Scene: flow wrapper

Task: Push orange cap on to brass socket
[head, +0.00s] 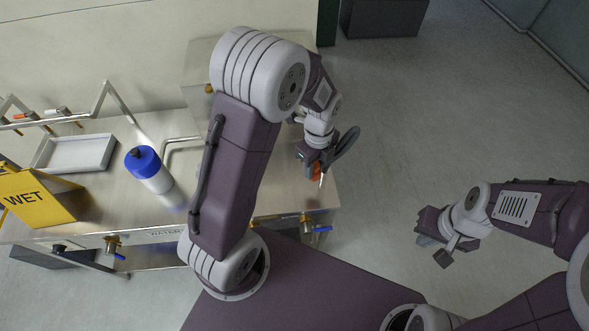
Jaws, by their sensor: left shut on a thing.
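My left gripper (318,165) is over the right end of the steel bench, shut on the orange cap (317,170). Only a small part of the cap shows between the dark fingers. A brass fitting (307,219) with a blue lever is on the bench front, below the gripper in the picture. Another brass fitting (112,242) is further left, and a small brass piece (209,88) shows at the back box. I cannot tell which is the socket; none visibly touches the cap. My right gripper (436,250) is open and empty over the floor.
A blue-capped white bottle (150,168), a yellow WET sign (35,200) and a pale tray (76,153) are on the left of the bench (95,217). A rail (60,119) runs behind the tray. The floor (450,120) at right is clear.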

